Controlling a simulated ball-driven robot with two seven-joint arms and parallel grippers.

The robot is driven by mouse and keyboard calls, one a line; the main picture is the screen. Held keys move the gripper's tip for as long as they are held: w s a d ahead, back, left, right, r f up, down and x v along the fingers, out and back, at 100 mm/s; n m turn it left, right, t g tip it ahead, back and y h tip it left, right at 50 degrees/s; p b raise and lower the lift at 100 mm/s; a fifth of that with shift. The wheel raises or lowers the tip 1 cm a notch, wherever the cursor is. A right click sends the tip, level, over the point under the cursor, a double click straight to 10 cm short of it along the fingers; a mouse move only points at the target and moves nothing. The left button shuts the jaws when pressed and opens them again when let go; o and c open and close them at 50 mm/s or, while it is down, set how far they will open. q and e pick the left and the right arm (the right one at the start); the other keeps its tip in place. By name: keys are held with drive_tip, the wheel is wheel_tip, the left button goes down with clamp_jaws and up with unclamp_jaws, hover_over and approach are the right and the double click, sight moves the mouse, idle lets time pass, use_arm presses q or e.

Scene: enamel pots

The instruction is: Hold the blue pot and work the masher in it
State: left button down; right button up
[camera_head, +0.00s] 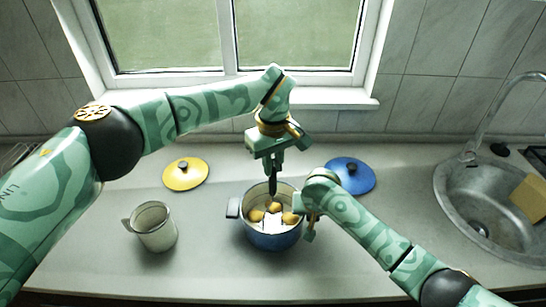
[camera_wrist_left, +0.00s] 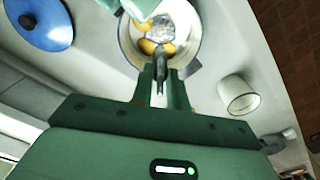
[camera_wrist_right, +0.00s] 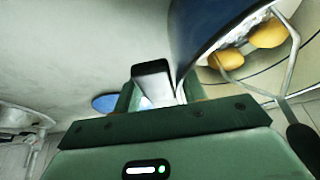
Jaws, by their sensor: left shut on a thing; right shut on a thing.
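The blue pot (camera_head: 272,241) stands on the counter with yellow potato pieces (camera_head: 256,215) inside. My left gripper (camera_head: 272,168) is above the pot, shut on the dark handle of the masher (camera_head: 272,187), which points down into the pot. The masher's wire shanks (camera_wrist_right: 291,62) and black handle (camera_wrist_right: 302,145) show in the right wrist view. My right gripper (camera_head: 308,215) is at the pot's right side, shut on its grey side handle (camera_wrist_right: 151,72). The left side handle (camera_head: 232,207) is free. The masher's head is partly hidden.
A yellow lid (camera_head: 186,173) lies back left and a blue lid (camera_head: 350,175) back right. A cream mug (camera_head: 153,227) stands left of the pot. A sink (camera_head: 490,195) with a tap (camera_head: 490,115) is at the right.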

use_arm(q)
drive_tip(key=shift+f, duration=0.7)
idle(0.5)
drive_tip(key=shift+r, duration=2.7)
drive_tip(key=shift+w+d, duration=0.25)
drive_tip(key=shift+d, duration=0.7)
drive_tip(key=shift+f, duration=2.25)
